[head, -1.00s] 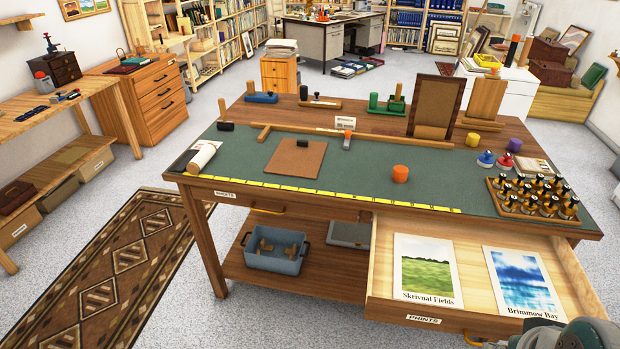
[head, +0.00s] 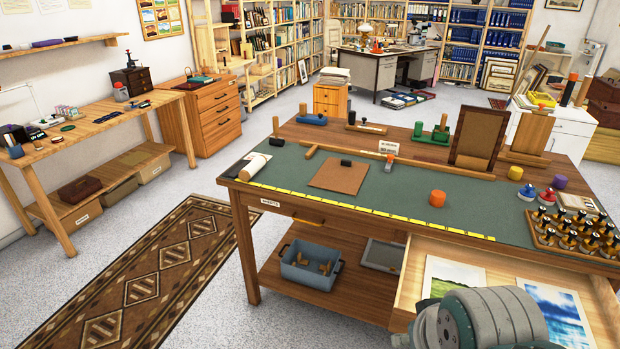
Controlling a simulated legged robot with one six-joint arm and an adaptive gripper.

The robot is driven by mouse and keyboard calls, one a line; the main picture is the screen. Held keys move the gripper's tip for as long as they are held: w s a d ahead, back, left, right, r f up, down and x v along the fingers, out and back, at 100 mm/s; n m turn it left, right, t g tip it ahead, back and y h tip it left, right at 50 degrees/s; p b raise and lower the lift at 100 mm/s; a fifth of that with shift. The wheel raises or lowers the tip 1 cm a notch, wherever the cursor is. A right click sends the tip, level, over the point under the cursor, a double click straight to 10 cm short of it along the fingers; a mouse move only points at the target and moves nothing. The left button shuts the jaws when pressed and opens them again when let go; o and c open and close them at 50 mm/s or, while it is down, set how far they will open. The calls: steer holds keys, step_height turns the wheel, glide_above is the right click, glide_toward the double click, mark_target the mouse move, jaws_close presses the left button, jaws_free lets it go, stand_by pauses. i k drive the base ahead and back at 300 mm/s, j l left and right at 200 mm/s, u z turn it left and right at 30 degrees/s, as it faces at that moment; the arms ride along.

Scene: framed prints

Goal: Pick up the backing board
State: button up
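A flat brown square board (head: 336,180), which looks like the backing board, lies on the green mat (head: 400,198) of the workbench. A small dark block (head: 346,162) sits at its far edge. A dark-framed brown panel (head: 479,138) stands upright at the back right of the bench; I cannot tell whether it also holds a backing board. My gripper is not in view; only a grey-teal part of my arm shows at the bottom right, in front of the open drawer.
The open drawer (head: 411,285) holds a green landscape print (head: 452,276) and a blue print (head: 556,310). An orange cylinder (head: 437,198) stands right of the board. A rack of dark-handled tools (head: 575,240) fills the bench's right end. A white roll (head: 254,166) lies at the left. Floor left of the bench holds a rug (head: 150,285).

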mark_target(336, 174)
steer(key=i+j+z, duration=0.4)
steer(key=i+j, duration=0.35)
steer(key=i, duration=0.3)
steer(key=i+j+z, duration=0.4)
steer(key=i+j, duration=0.55)
